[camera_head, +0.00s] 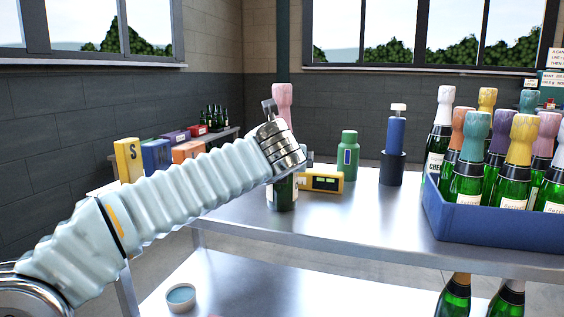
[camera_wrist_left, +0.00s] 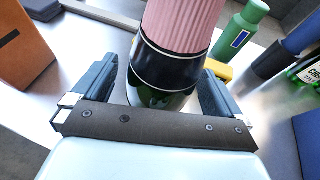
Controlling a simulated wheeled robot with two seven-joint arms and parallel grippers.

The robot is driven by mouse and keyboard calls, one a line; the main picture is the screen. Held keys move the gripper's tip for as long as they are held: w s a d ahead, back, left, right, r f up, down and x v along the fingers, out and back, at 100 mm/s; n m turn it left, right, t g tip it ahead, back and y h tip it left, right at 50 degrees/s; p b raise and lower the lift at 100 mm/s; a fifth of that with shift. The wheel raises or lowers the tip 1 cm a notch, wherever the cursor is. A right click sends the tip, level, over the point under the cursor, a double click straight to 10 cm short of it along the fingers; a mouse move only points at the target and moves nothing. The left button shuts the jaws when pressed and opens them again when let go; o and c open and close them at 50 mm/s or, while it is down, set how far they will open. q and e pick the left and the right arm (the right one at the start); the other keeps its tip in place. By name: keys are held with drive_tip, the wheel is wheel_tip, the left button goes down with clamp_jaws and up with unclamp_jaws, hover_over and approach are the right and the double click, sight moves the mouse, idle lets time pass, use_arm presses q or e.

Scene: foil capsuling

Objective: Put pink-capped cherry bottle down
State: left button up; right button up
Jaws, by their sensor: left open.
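The pink-capped cherry bottle (camera_head: 283,104) stands upright on the steel table, partly hidden behind my left wrist. Its green base shows below my wrist. In the left wrist view its pink pleated foil (camera_wrist_left: 180,24) and dark neck band stand between the two fingers of my left gripper (camera_wrist_left: 160,92). The fingers are on either side of the bottle, and the gripper is open with small gaps showing. My right gripper is not in view.
A blue crate (camera_head: 482,232) of several foil-capped bottles stands at the right. A yellow device (camera_head: 326,182), a green flask (camera_head: 348,156) and a blue tool in a dark holder (camera_head: 393,168) stand behind the bottle. The front middle of the table (camera_head: 345,215) is clear.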

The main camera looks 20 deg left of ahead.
use_arm(q)
drive_tip(key=p+v, duration=0.1)
drive_tip(key=v, duration=1.1)
